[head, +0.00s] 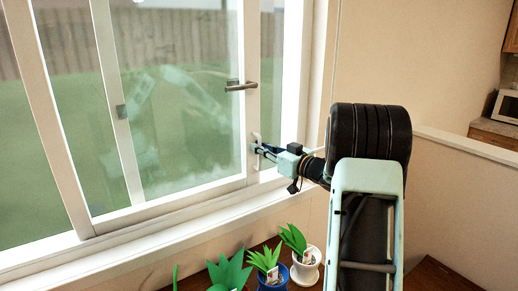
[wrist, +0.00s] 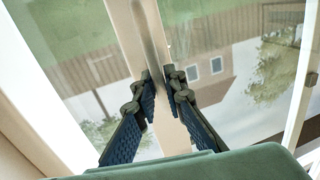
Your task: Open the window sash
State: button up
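The window sash (head: 136,212) has a white frame around a large glass pane, and a grey lever handle (head: 240,86) is on its right stile. A small upright pull (head: 256,138) is lower on that stile. My gripper (head: 258,148) is at this lower pull, to the right of the pane. In the wrist view my gripper (wrist: 160,75) has its two dark ribbed fingers apart with a narrow gap. The pull (wrist: 155,38) runs down to between the fingertips. I cannot tell whether they touch it.
Several potted plants stand below the sill, one in a white pot (head: 306,268) and one in a blue pot (head: 273,282). A wall ledge (head: 470,145) is at the right, with a microwave (head: 506,105) behind it.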

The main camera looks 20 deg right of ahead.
jog(key=o, duration=0.3)
jog(key=v, duration=1.2)
jog(key=shift+a, duration=0.1)
